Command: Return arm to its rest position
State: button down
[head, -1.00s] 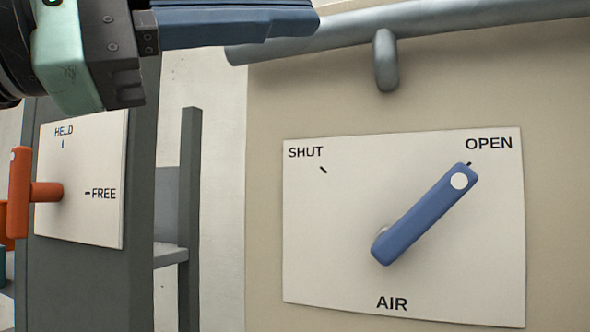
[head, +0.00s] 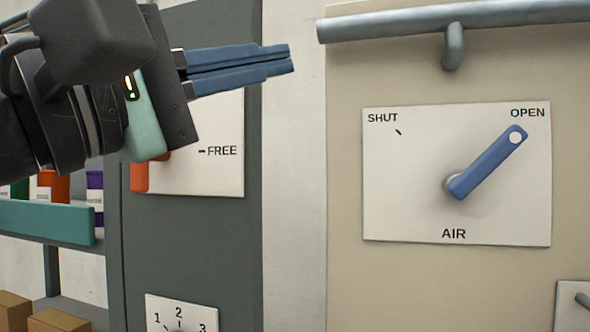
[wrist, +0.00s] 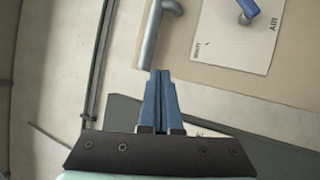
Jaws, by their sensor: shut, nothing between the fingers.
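My gripper (head: 291,58) is at the upper left of the head view, its blue fingers shut and empty, pointing right. It is apart from the blue AIR lever (head: 487,163), which points to OPEN on its white plate (head: 400,205). In the wrist view my gripper (wrist: 161,72) points up the picture, and the AIR lever (wrist: 248,8) is cut off at the top edge. My gripper and arm hide most of the orange lever (head: 139,177) and part of its plate (head: 225,178), where only FREE shows.
A grey rail (head: 400,25) runs above the AIR plate, also seen in the wrist view (wrist: 150,40). A numbered dial plate (head: 205,310) is at the bottom. A teal-edged shelf (head: 45,222) holds several containers at left, above cardboard boxes (head: 55,320). Another small plate (head: 575,300) is lower right.

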jog(key=w+f+m+t+y+b, duration=0.3)
jog(key=f+t+y, duration=0.45)
jog(key=f, duration=0.25)
jog(key=s+d+f+m+t+y+b, duration=0.2)
jog(key=s+f+m+t+y+b, duration=0.1)
jog(key=s+y, duration=0.5)
notch_tip(320, 180, down, 2)
jog(key=m+t, duration=0.1)
jog(key=m, duration=0.1)
jog(key=shift+d+f+m, duration=0.15)
jog(key=shift+f+m, duration=0.05)
jog(key=shift+m, duration=0.1)
jog(key=shift+w+t+y, duration=0.1)
jog(key=shift+t+y, duration=0.15)
